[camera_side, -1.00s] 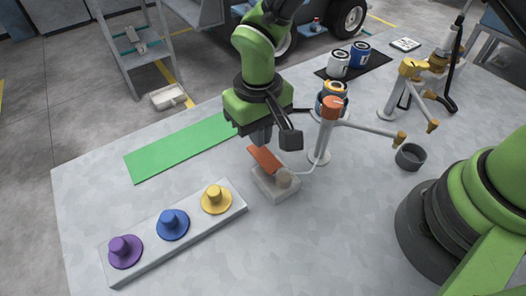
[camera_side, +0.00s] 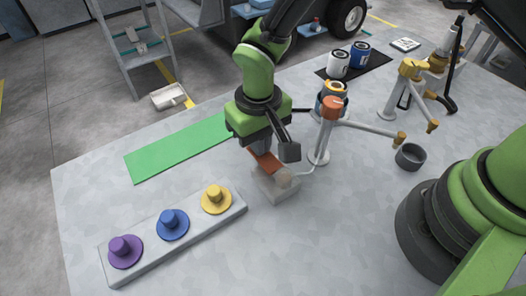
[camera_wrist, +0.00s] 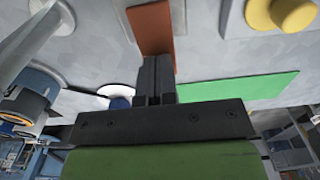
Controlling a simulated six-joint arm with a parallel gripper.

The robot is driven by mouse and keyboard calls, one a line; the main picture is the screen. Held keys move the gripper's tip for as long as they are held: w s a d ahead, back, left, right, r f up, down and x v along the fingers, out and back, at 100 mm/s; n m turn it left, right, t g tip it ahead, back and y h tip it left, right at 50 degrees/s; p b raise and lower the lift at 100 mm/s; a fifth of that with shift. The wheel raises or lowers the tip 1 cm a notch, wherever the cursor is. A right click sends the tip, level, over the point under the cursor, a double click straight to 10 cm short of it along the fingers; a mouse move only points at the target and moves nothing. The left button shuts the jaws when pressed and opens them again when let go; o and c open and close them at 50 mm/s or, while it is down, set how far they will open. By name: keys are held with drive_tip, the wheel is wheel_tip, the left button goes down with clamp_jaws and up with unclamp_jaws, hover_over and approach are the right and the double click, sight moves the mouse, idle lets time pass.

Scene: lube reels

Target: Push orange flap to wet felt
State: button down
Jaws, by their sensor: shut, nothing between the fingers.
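The orange flap (camera_side: 265,161) is a flat tilted plate at the back of a small pale block (camera_side: 272,186) in the side view. A blurred, roundish pale shape sits on the block's front right; I cannot make out the felt clearly. My gripper (camera_side: 258,148) is shut and empty, pointing down right at the flap's upper part. In the wrist view the shut fingers (camera_wrist: 157,62) reach against or just over the orange flap (camera_wrist: 153,25). Whether they touch it I cannot tell for sure.
A white rack with purple (camera_side: 124,248), blue (camera_side: 172,222) and yellow (camera_side: 215,198) reels lies at the front left. A green mat (camera_side: 178,148) is behind. An orange-topped stand (camera_side: 332,106) rises close right of the gripper. A grey cup (camera_side: 410,156) stands further right.

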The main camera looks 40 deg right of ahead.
drive_tip(key=shift+f, duration=0.45)
drive_tip(key=shift+r, duration=3.8)
drive_tip(key=s+d+r+m+t+y, duration=0.1)
drive_tip(key=s+d+r+t, duration=0.1)
drive_tip(key=d+r, duration=0.35)
drive_tip(key=s+d+r+m+t+y, duration=0.1)
drive_tip(key=s+d+r, duration=0.15)
drive_tip(key=r, duration=0.65)
drive_tip(key=s+d+r+m+t, duration=0.1)
drive_tip(key=s+d+r+t, duration=0.1)
drive_tip(key=s, duration=0.4)
drive_tip(key=s+d+r+m+t, duration=0.1)
drive_tip(key=s+d+r+t, duration=0.1)
drive_tip(key=s+d+r, duration=0.1)
drive_tip(key=s+d, duration=0.1)
drive_tip(key=s, duration=0.1)
drive_tip(key=shift+s+d+r, duration=0.2)
drive_tip(key=shift+s+d, duration=0.2)
